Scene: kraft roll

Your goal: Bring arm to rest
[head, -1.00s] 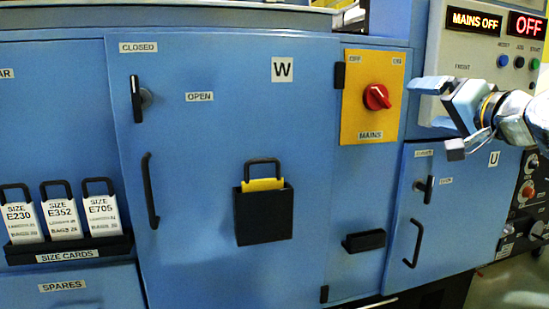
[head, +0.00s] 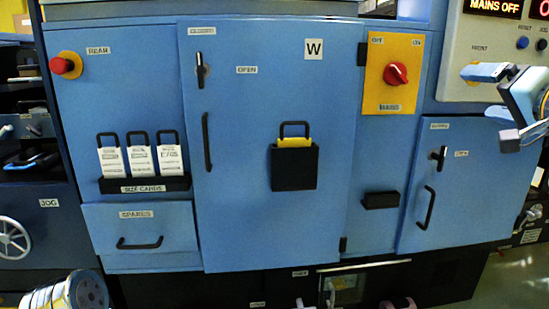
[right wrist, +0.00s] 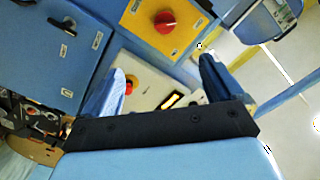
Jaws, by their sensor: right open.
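My right gripper (head: 487,106) is at the right edge of the head view, in front of the light control panel's lower part and above the small U door (head: 462,185). Its jaws are apart with nothing between them. In the right wrist view the two blue fingers (right wrist: 160,82) stand wide apart, with the panel and its red button seen beyond. The yellow mains plate (head: 393,98) with its red rotary switch (head: 397,73) is left of the gripper and clear of it. The display reads MAINS OFF. My left gripper is not visible.
The blue W door (head: 245,225) is flat in the cabinet front. A black holder (head: 294,170) on it bears a yellow-edged card. Several white size cards (head: 140,160) stand in a rack at left. A red button (head: 66,65) and handwheel (head: 12,238) are at far left.

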